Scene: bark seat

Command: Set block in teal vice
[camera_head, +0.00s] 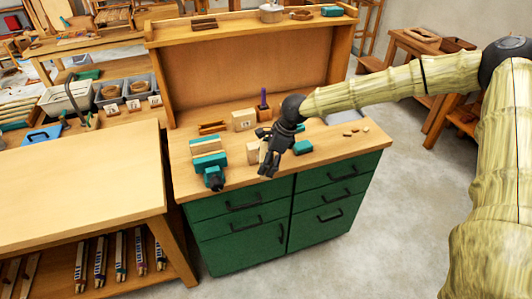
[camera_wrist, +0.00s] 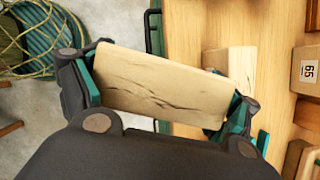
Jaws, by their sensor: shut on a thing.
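The teal vice (camera_head: 213,180) sits on the front left of the bench top, with pale wooden faces along its jaws. My gripper (camera_head: 271,160) is to the right of the vice, over the bench's front edge. In the wrist view my gripper (camera_wrist: 165,95) is shut on a pale wooden block (camera_wrist: 160,85) with dark cracks, held across between its two fingers. The block is tilted in that view. In the head view my gripper largely hides the held block. Another pale block (camera_wrist: 242,66) shows below on the bench, beside the held one.
The wooden bench top (camera_head: 340,143) stands on green drawers (camera_head: 240,225). A labelled box (camera_head: 243,120), a brown wooden tray (camera_head: 212,127), a purple upright piece (camera_head: 264,98) and a teal block (camera_head: 302,147) are near my gripper. Small wood pieces lie at the right. A lower table (camera_head: 80,190) adjoins left.

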